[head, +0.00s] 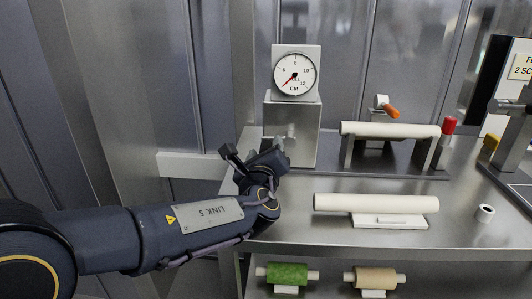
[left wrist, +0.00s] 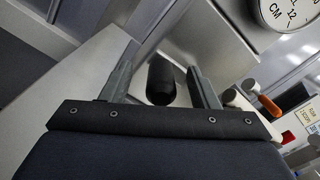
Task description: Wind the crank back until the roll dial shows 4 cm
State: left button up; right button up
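The roll dial (head: 295,74) is a white round gauge on a grey box (head: 292,133) at the back left of the bench. Its red needle points to the lower left, below the 6, at about where 4 would be; that number is not readable. My left gripper (head: 254,151) is in front of the box's left side, below the dial. In the left wrist view a black cylindrical grip (left wrist: 161,80), apparently the crank's handle, lies between the open fingers with gaps on both sides. The rest of the crank is mostly hidden. My right gripper is not clearly in view.
A white roll (head: 376,203) lies nearer, beside a small white ring (head: 485,213). Green (head: 287,273) and tan rolls (head: 376,277) sit on the lower shelf.

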pick_arm(q)
jog(key=shift+s+d, duration=0.1)
jog(key=shift+s, duration=0.25)
jog(key=s, duration=0.8)
jog(key=shift+s+b, duration=0.2)
jog(key=shift+b, duration=0.15)
